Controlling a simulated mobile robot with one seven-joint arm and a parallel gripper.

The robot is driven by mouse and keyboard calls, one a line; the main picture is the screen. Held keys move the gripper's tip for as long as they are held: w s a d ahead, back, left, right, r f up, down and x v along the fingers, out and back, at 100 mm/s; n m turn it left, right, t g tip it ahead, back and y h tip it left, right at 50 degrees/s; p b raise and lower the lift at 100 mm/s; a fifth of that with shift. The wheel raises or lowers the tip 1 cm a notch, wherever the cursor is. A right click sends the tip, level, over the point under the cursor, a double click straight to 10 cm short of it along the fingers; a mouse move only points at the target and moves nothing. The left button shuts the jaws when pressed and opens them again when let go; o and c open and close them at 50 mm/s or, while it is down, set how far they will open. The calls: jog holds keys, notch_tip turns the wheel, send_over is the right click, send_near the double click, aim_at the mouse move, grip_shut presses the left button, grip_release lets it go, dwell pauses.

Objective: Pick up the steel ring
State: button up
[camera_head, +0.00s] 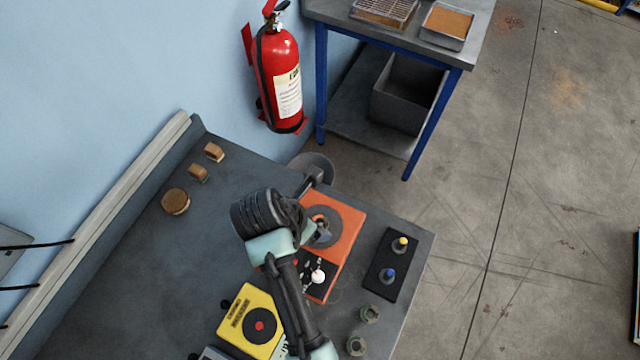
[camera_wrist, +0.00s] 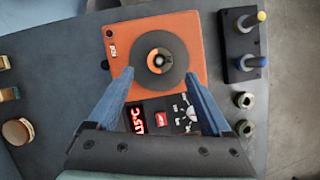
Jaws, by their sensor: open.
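My gripper (camera_wrist: 158,74) is open and empty. Its two blue fingers lie left and right of the dark plate, with the ring piece between and slightly beyond the tips in the wrist view. I cannot tell the height above it. In the head view my wrist hides most of the fingers.
A black block with yellow and blue knobs (camera_head: 388,262) and two metal nut-like pieces (camera_head: 369,314) stand right of the heater. A yellow box (camera_head: 248,318) with a black-and-red button is near my arm. Small wooden pieces (camera_head: 175,201) lie left, on mostly clear bench.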

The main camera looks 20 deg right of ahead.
aim_at(320, 224)
jog(key=shift+p+x, duration=0.45)
jog(key=shift+x, duration=1.95)
jog(key=shift+w+d, duration=0.1)
jog(key=shift+r, duration=0.1)
grip_shut()
